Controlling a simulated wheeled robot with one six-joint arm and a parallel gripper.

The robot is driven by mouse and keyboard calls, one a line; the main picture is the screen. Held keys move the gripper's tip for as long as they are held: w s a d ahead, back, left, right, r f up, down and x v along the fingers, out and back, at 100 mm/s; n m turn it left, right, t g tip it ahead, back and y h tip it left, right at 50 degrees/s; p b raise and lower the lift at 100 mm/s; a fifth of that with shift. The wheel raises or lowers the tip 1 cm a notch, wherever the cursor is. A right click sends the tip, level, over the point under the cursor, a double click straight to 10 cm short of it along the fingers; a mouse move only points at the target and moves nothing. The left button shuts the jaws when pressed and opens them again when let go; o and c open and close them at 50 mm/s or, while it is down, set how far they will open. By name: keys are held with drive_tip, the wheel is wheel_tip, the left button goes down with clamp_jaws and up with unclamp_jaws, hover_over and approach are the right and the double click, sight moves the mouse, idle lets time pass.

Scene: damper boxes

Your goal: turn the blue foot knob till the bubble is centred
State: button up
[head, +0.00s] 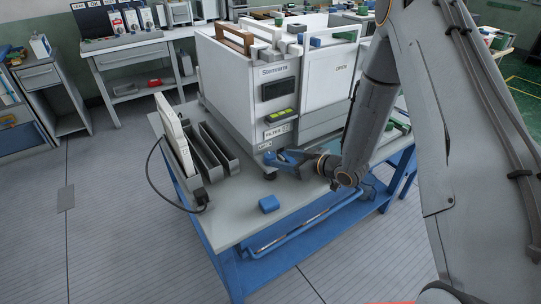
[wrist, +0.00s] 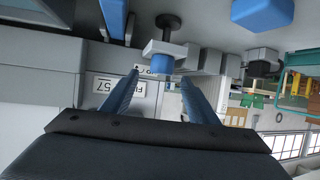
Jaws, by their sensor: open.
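The blue foot knob (wrist: 163,63) shows in the wrist view on a short grey block under a stem with a dark round pad. My gripper (wrist: 160,80) is open, its two blue fingers apart, with the knob in line with the gap between the tips. I cannot tell whether either finger touches it. In the head view my gripper (head: 272,157) is at the lower front corner of the white cabinet (head: 232,85), and the knob is hidden there. A yellow-green level strip (head: 281,116) sits on the cabinet front; its bubble is too small to make out.
A loose blue block (head: 269,204) lies on the grey bench top (head: 240,218) in front of my gripper. Grey trays (head: 213,150) and a white panel (head: 174,137) with a black cable stand at the left.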

sight(269, 157)
drive_tip(key=shift+a+f, duration=0.1)
drive_tip(key=shift+a, duration=0.2)
drive_tip(key=p+x, duration=0.2)
drive_tip(key=x, duration=0.5)
drive_tip(key=shift+w+a, duration=0.15)
drive_tip(key=shift+w, duration=0.05)
drive_tip(key=c, duration=1)
drive_tip(key=shift+c, duration=0.2)
drive_tip(key=m+t+h, duration=0.2)
drive_tip(key=m, duration=0.1)
drive_tip(key=m+t+h, duration=0.1)
drive_tip(key=m+h, duration=0.1)
drive_tip(key=h, duration=0.1)
drive_tip(key=shift+a+m+t+h+b, duration=0.15)
drive_tip(key=shift+m+t+h+b, duration=0.15)
drive_tip(key=shift+m+t+b, duration=0.1)
drive_tip(key=shift+m+h+b, duration=0.75)
drive_tip(key=shift+m+h, duration=1.85)
drive_tip(key=shift+h, duration=0.4)
